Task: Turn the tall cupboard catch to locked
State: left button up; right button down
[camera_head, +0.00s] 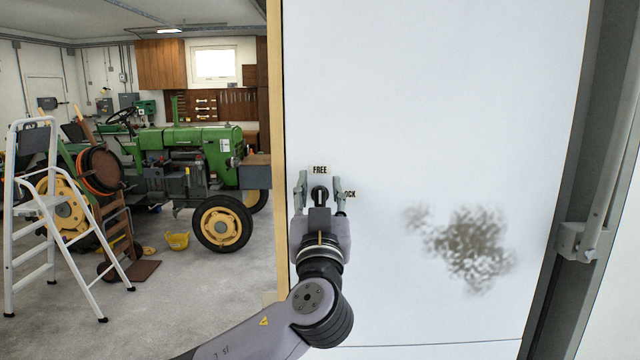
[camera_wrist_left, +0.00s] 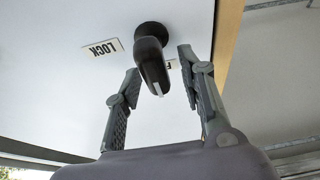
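The tall cupboard's white door (camera_head: 420,120) fills the right half of the head view. The black catch (camera_head: 319,194) sits near its left edge, below the FREE label (camera_head: 320,170). The LOCK label (camera_head: 349,194) is to its right, partly hidden by a finger. My left gripper (camera_head: 320,190) is open, one finger on each side of the catch. In the left wrist view, the black catch (camera_wrist_left: 152,62) with a white mark at its tip lies between the open fingers, with visible gaps. The LOCK label (camera_wrist_left: 102,49) shows clear there. My right gripper is not seen.
A grey smudge (camera_head: 465,245) marks the door's lower middle. A grey post with a bar (camera_head: 590,200) stands at the right. A white stepladder (camera_head: 50,220) and a green tractor (camera_head: 190,150) stand behind at the left, clear of the gripper.

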pick_arm(q)
jog(key=shift+c, duration=0.6)
grip_shut()
